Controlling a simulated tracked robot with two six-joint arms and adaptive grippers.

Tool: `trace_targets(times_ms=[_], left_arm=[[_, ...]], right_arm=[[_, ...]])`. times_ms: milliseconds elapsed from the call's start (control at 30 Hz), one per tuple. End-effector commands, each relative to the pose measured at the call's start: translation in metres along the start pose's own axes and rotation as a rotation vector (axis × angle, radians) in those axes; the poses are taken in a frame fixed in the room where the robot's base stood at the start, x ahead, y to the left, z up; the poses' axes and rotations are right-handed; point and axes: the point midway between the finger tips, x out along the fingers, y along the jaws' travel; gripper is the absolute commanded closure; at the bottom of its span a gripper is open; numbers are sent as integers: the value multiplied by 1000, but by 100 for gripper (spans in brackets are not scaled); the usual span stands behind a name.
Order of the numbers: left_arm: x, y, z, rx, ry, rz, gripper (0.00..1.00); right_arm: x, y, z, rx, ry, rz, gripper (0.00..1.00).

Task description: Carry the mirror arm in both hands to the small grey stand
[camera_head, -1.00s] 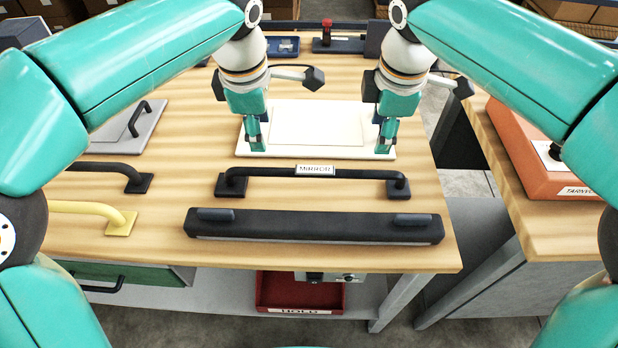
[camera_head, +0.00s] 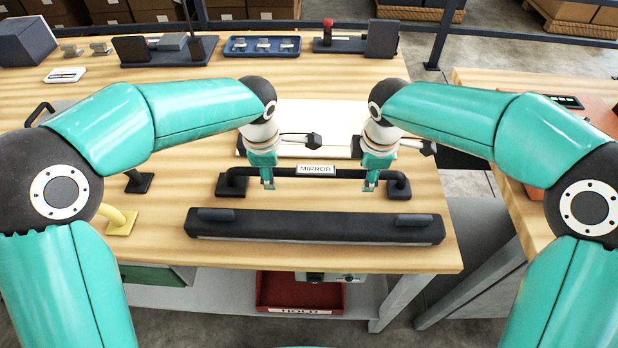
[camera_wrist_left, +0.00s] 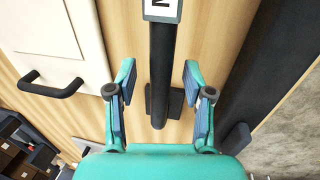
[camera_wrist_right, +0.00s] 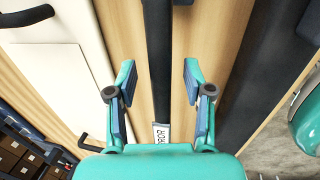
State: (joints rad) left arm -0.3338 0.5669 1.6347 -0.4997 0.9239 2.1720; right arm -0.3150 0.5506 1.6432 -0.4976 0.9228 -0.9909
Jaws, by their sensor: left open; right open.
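The mirror arm (camera_head: 346,174) is a black bar with a white MIRROR label and a foot at each end, lying across the wooden table. My left gripper (camera_head: 267,184) is open over its left part, and my right gripper (camera_head: 370,186) is open over its right part. In the left wrist view the bar (camera_wrist_left: 162,65) runs between the open fingers, with an end foot beyond them. In the right wrist view the bar (camera_wrist_right: 158,50) also lies between the open fingers. Neither gripper is closed on it. I cannot tell which object is the small grey stand.
A long dark bar with two pads (camera_head: 310,226) lies in front of the mirror arm. A white panel (camera_head: 340,115) lies behind it. A yellow handle (camera_head: 120,222) is at left. A blue tray (camera_head: 262,46) and dark fixtures (camera_head: 385,38) stand at the back.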

Motion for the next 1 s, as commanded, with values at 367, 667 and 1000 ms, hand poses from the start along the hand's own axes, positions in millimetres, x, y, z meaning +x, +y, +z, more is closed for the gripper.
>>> trace_targets(times_ms=[367, 667, 1000], left_arm=[[12, 0, 0, 0, -1, 0, 48], [12, 0, 0, 0, -1, 0, 80], [12, 0, 0, 0, -1, 1, 100]], right_arm=[[12, 0, 0, 0, 0, -1, 48], [12, 0, 0, 0, 0, 0, 80], [12, 0, 0, -1, 1, 0, 100]])
